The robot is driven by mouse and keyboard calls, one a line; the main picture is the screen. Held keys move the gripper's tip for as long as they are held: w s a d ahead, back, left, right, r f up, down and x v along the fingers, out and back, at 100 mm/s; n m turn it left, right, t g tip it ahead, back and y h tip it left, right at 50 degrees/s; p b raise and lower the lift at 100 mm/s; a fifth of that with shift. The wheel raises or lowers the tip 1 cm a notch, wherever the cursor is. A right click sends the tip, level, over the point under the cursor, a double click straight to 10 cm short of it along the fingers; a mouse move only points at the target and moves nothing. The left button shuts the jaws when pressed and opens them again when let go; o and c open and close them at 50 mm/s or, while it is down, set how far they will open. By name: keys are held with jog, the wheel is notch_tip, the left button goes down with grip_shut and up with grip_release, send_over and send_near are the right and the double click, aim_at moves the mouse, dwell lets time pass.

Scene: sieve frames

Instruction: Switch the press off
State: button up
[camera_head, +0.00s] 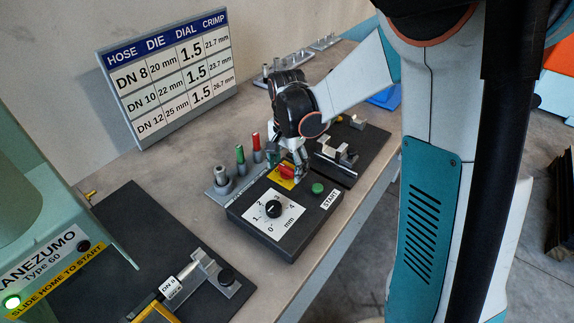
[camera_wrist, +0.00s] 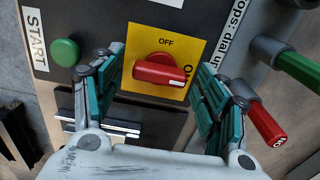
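The red rotary switch handle (camera_wrist: 160,72) sits on a yellow plate (camera_wrist: 165,38) marked OFF at the top and ON at the right in the wrist view. Its white mark is at the right end, on the ON side. My gripper (camera_wrist: 158,66) is open, with one finger on each side of the handle and no clear contact. In the head view my gripper (camera_head: 298,168) reaches down over the red handle (camera_head: 286,172) on the black control box (camera_head: 300,215).
A green START button (camera_head: 318,188) and a black mm dial (camera_head: 273,208) are on the same box. Coloured-handled tools (camera_head: 240,158) stand close behind it. A black fixture board (camera_head: 350,155) lies to the right, and a sign (camera_head: 170,75) stands at the back.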

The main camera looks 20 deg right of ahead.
jog(key=c, duration=0.8)
jog(key=shift+c, duration=0.2)
jog(key=n, duration=0.4)
jog(key=shift+n, duration=0.4)
jog(key=n, duration=0.4)
jog(key=shift+n, duration=0.3)
jog(key=n, duration=0.4)
jog(key=shift+n, duration=2.2)
